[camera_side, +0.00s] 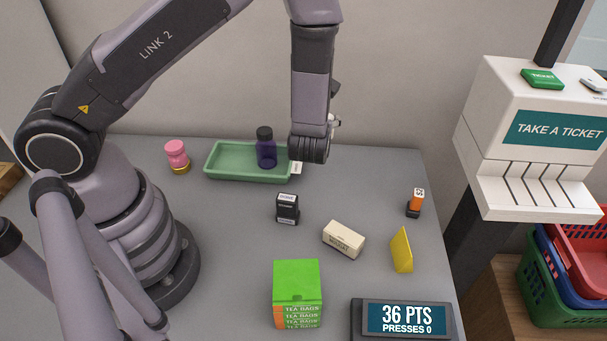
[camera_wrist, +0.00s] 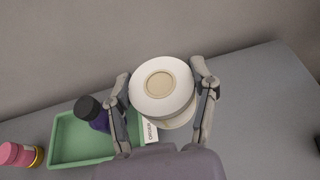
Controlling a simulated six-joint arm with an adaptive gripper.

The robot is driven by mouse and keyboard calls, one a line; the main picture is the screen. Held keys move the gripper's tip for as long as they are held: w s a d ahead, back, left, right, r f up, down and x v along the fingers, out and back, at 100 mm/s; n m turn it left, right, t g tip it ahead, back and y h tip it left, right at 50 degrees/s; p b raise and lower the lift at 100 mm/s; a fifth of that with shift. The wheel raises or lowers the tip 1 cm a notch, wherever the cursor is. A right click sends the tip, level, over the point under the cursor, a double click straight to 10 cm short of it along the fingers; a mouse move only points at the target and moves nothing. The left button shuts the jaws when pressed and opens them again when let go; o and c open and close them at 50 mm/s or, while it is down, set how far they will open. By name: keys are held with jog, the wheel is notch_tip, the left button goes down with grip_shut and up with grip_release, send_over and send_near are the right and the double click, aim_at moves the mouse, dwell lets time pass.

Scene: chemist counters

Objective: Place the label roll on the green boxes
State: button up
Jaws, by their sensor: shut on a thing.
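The label roll (camera_wrist: 152,104), a white roll with a tan core, is between the two fingers of my gripper (camera_wrist: 166,82) in the wrist view. The fingers are shut on its sides. In the side view, my wrist hangs above the back of the counter near the tray's right end and hides the roll and most of the gripper. The green boxes (camera_side: 298,282), marked tea bags, stand stacked at the front middle of the counter in the side view. Their bright green top is bare. My gripper is well behind them.
A green tray (camera_side: 225,171) holds a dark purple bottle (camera_side: 266,152). A pink jar (camera_side: 177,155) stands left of it. A black stamp (camera_side: 287,209), cream box (camera_side: 344,239), yellow wedge (camera_side: 401,250), orange stamp (camera_side: 415,203) and points display (camera_side: 402,319) occupy the middle and right.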

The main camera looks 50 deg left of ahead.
jog(key=s+a+r+n+g+y, duration=0.1)
jog(key=s+a+n+g+y, duration=0.15)
jog(key=s+n+g, duration=0.55)
jog(key=s+a+r+n+g+y, duration=0.1)
jog(key=s+a+n+g+y, duration=0.1)
jog(key=s+a+n+g, duration=0.5)
jog(key=s+d+n+g+h, duration=0.7)
jog(key=s+d, duration=0.4)
jog(key=s, duration=0.1)
jog(key=n+t+h, duration=0.1)
jog(key=n+h, duration=1.2)
jog(key=h, duration=0.2)
send_over(295, 283)
jog(key=shift+w+f, duration=0.1)
jog(key=shift+f, duration=0.7)
jog(key=shift+y, duration=0.25)
jog(key=shift+f, duration=2.15)
